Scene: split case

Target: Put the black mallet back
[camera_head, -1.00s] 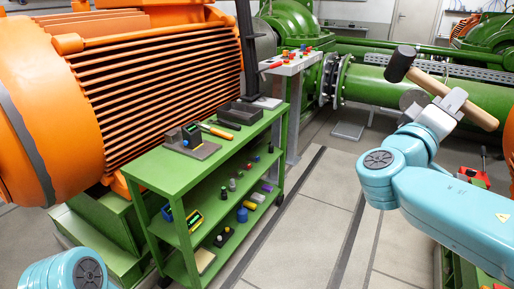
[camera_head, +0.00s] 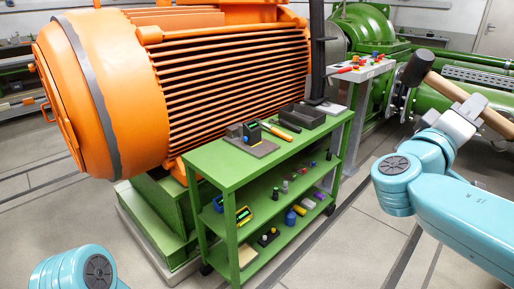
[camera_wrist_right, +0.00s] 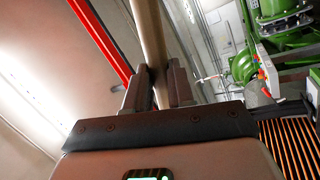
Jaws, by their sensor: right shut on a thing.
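The black mallet (camera_head: 419,67) has a dark head and a light wooden handle. My right gripper (camera_head: 468,112) is shut on its handle and holds it up in the air at the right of the head view, head end pointing up and left. In the right wrist view the handle (camera_wrist_right: 150,40) runs up between the two fingers of my right gripper (camera_wrist_right: 160,85); the mallet's head cannot be made out there. A blue joint of my left arm shows at the bottom left of the head view, but my left gripper is out of view.
A green shelf cart (camera_head: 213,165) stands in the middle. On its top are a dark open tray (camera_head: 302,116), a screwdriver (camera_head: 286,125) and a small device on a plate. A grey table (camera_head: 365,72) with small coloured parts stands behind. A large orange motor (camera_head: 130,90) is at left.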

